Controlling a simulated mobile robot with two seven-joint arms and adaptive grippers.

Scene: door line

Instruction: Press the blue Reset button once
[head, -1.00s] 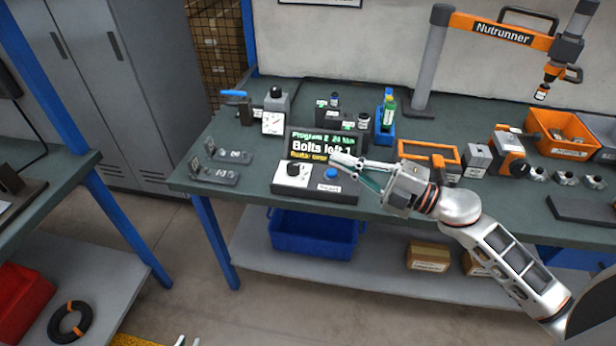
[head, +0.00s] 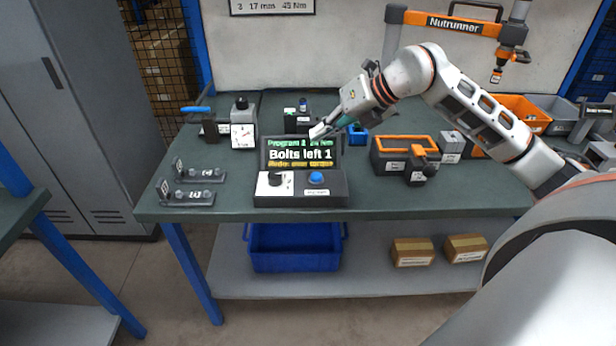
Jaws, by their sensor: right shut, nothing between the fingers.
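The blue button (head: 316,178) sits on the right part of the dark control box (head: 300,200) near the bench's front edge. A black knob (head: 275,179) on a white plate is to its left. The display (head: 301,153) behind them reads "Bolts left 1". My right gripper (head: 316,131) is shut and empty. In the picture its tips lie above the button, at the top edge of the display, apart from the button. The button is fully visible. My left gripper is not in view.
Two small grey fixtures (head: 190,196) lie to the left. A dial gauge (head: 242,136) stands behind. A blue bin (head: 295,248) sits on the shelf below.

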